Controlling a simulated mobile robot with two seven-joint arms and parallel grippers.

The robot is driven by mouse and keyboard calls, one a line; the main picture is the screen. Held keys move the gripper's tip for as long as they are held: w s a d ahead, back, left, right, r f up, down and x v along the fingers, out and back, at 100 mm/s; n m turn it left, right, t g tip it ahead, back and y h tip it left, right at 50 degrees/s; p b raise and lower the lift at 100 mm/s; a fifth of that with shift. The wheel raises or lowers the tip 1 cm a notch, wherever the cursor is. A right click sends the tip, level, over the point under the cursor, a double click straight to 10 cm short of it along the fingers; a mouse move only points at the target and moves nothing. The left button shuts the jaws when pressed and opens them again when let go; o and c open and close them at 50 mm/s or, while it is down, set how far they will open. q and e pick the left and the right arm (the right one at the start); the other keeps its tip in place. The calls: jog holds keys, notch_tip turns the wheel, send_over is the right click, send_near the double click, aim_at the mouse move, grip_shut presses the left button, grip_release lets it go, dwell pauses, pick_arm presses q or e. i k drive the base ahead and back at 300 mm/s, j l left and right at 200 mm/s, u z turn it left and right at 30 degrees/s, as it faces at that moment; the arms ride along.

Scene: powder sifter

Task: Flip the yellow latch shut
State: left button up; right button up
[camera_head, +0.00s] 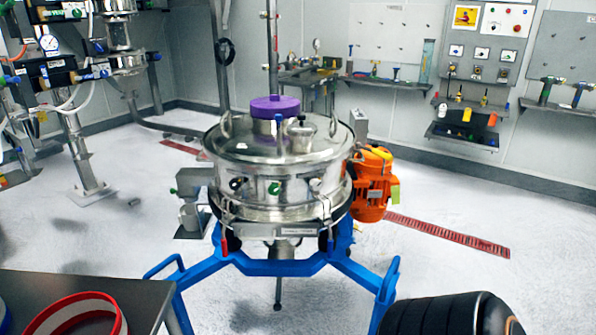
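The round steel powder sifter (275,200) stands on a blue frame in the middle of the head view, with its lid on and a purple cap (275,107) on top. A clamp latch with a red handle (226,247) hangs at its front left. Another metal latch (326,212) is at its front right; its handle colour and whether it is shut are too small to tell. I cannot make out a clearly yellow latch. Neither gripper shows in this view.
An orange motor (371,185) with a small yellow-green patch sits on the sifter's right side. A dark table (135,290) with a red and white ring (72,312) is at lower left. A black rounded thing (450,315) fills the lower right. Floor is open right of the sifter.

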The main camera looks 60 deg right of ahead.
aim_at(382, 155)
jog(key=k+l+z, duration=0.25)
jog(key=k+l, duration=0.15)
jog(key=l, duration=0.25)
jog(key=k+l+z, duration=0.1)
jog(key=l, duration=0.3)
jog(key=k+l+z, duration=0.15)
jog(key=l, duration=0.2)
jog(key=k+l+z, duration=0.1)
jog(key=l, duration=0.3)
jog(key=k+l+z, duration=0.15)
jog(key=l, duration=0.25)
jog(key=k+l+z, duration=0.1)
jog(key=l, duration=0.35)
jog(key=k+l+z, duration=0.15)
jog(key=l, duration=0.25)
